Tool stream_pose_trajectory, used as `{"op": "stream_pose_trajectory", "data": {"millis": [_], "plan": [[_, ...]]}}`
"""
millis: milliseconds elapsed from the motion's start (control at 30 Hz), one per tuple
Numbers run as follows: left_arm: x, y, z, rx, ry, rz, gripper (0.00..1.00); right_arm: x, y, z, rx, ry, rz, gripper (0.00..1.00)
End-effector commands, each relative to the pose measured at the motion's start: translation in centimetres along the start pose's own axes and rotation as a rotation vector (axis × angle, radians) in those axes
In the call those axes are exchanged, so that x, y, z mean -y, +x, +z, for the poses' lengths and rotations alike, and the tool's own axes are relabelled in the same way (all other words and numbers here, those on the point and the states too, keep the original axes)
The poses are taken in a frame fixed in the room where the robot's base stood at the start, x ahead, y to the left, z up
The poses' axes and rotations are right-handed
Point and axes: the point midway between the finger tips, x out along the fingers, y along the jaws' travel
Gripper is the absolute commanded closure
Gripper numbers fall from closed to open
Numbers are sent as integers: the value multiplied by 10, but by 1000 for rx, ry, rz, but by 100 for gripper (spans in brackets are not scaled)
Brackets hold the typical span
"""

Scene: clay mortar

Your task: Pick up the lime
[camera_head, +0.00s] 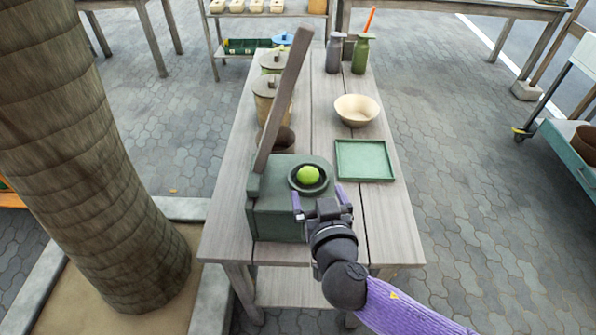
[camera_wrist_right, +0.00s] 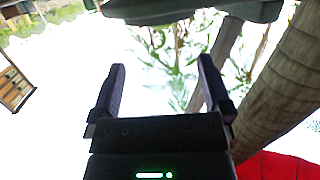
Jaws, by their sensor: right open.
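The lime (camera_head: 308,174) is a bright green ball. It sits in a dark round hollow on top of a green block-shaped press (camera_head: 277,218) on the wooden table. My right gripper (camera_head: 320,196) is open and empty, just to the near side of the lime, with its purple fingers spread apart. The lime is not between the fingers. In the right wrist view the two fingers (camera_wrist_right: 160,80) are apart with nothing between them, and the lime does not show. My left gripper is not in view.
A tall wooden lever (camera_head: 284,100) rises at the block's left. A green tray (camera_head: 364,160), a cream bowl (camera_head: 357,110) and two bottles (camera_head: 360,54) stand farther back. Lidded pots (camera_head: 268,95) are at back left. The table's right front (camera_head: 395,225) is clear. A tree trunk (camera_head: 85,150) stands left.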

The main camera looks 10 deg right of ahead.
Motion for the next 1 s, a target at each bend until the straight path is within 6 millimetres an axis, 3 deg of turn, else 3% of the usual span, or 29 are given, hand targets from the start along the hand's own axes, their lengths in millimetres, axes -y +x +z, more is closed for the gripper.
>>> {"op": "stream_pose_trajectory", "data": {"millis": [300, 600, 1000], "plan": [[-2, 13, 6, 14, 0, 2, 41, 4, 57, 4, 1, -5, 1, 0], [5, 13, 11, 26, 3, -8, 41, 4, 67, 3, 5, -4, -1, 0], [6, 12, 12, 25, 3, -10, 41, 4, 66, 3, 4, -5, -1, 85]]}}
